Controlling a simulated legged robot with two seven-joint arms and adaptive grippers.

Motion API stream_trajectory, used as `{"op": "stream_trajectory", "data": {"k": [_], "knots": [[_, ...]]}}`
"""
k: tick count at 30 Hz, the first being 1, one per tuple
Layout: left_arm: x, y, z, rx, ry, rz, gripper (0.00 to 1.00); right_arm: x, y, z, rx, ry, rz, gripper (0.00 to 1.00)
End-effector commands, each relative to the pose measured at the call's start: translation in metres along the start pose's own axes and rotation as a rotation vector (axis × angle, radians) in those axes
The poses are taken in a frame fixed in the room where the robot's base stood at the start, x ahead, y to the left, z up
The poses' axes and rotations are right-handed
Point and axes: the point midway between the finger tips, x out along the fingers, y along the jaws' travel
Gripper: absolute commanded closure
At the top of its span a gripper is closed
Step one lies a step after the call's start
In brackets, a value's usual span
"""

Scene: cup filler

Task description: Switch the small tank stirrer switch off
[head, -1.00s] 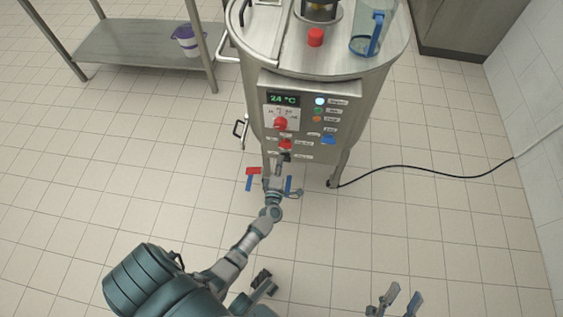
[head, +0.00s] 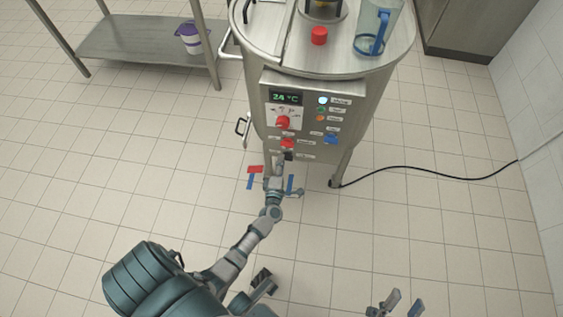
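The steel tank (head: 360,90) carries a control panel (head: 305,95) with a lit 24 °C display (head: 285,98). The panel has a large red knob (head: 283,122), a smaller red switch (head: 287,143), a blue switch (head: 330,138) and a small black switch (head: 288,156) at the bottom edge. The labels are too small to read, so I cannot tell which is the stirrer switch. My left gripper (head: 282,168) is just below the black switch, at or very near it; contact and finger opening are unclear. My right gripper (head: 402,303) is open and empty at the bottom edge, far from the panel.
A blue jug (head: 372,30) and a red cap (head: 319,35) are on the lid. A black cable (head: 430,168) runs right. A steel shelf (head: 140,45) stands left. Floor between is clear.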

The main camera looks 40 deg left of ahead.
Motion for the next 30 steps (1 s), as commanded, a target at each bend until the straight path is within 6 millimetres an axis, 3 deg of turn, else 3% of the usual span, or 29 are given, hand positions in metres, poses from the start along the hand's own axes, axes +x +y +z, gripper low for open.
{"op": "stream_trajectory", "data": {"k": [10,22,30], "knots": [[-0.009,0.003,0.001,-0.002,-0.002,0.004,0.62,-0.001,0.0,-0.001,-0.002,-0.002,0.0,0.6],[-0.093,-0.001,0.0,0.0,0.0,-0.001,0.62,0.0,0.0,-0.001,-0.001,0.0,0.0,0.6],[-0.118,0.0,0.0,0.0,0.0,0.002,0.62,0.0,0.0,-0.001,-0.001,0.0,0.0,0.6]]}}
